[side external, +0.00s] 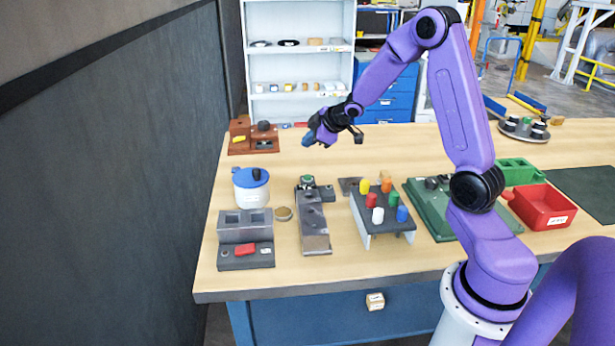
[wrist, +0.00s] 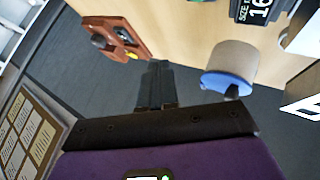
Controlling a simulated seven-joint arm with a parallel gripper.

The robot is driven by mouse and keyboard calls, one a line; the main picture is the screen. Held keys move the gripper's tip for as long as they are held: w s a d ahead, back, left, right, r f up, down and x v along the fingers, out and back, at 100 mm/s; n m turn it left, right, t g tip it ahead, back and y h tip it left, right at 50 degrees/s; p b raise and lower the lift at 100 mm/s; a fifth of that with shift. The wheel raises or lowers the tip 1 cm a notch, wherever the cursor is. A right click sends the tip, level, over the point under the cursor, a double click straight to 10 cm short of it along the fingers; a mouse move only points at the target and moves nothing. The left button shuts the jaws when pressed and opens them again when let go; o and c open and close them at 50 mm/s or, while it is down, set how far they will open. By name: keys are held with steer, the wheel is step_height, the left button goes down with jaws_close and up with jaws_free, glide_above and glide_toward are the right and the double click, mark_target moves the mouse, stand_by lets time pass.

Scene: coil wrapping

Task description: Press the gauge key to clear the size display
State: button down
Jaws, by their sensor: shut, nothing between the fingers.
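A black size display (wrist: 255,10) shows at the top edge of the wrist view, reading "SIZE" and 16, partly cut off by the frame. I cannot make out its key there. In the side view, a long grey fixture (side external: 313,222) with a dark unit and a green round part (side external: 307,180) at its far end stands right of the blue-lidded pot; the display text is not legible there. My gripper (side external: 312,140) is shut and empty, held above the table's far left part, apart from the fixture. Its closed fingers (wrist: 155,85) also show in the wrist view.
The blue-lidded pot (side external: 251,187) stands left of the fixture, with a grey block with a red part (side external: 245,250) in front. A brown block (side external: 240,146) sits behind. A rack of coloured pegs (side external: 382,212) stands right. The table's far middle is clear.

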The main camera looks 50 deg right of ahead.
mark_target(310, 177)
steer(key=shift+f, duration=4.1)
steer(key=shift+f, duration=0.4)
steer(key=shift+f, duration=0.45)
steer(key=shift+r, duration=0.85)
steer(key=shift+r, duration=2.5)
